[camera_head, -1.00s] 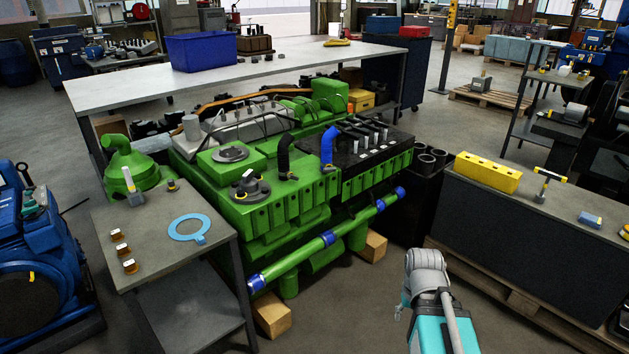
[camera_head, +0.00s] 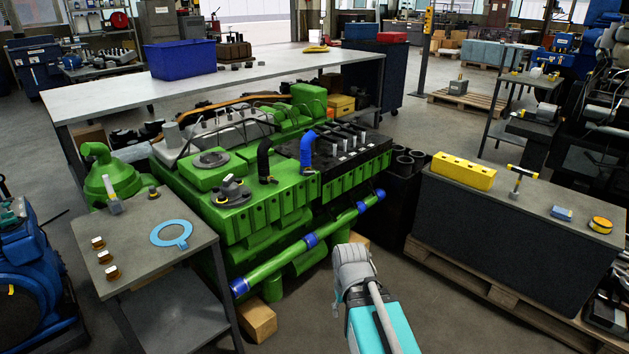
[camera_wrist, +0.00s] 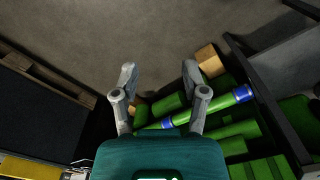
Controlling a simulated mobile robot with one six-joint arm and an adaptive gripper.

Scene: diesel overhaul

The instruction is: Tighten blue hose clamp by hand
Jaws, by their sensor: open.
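A blue hose (camera_head: 306,151) stands upright from the dark top of the green engine (camera_head: 255,215), with a black hose (camera_head: 264,158) to its left. A small clamp seems to sit at the blue hose's base, too small to make out. A green pipe with blue bands (camera_head: 310,240) runs along the engine's near side; it also shows in the wrist view (camera_wrist: 205,110). My gripper (camera_wrist: 160,75) is open and empty, its fingers apart above the floor. In the head view my arm is in front of the engine, apart from the hose, and the fingertips cannot be made out.
A grey side table (camera_head: 140,235) with a light-blue ring (camera_head: 171,233) stands left. A dark bench (camera_head: 490,225) with a yellow block (camera_head: 463,172) stands right on a pallet. Wooden blocks (camera_head: 258,321) lie under the engine.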

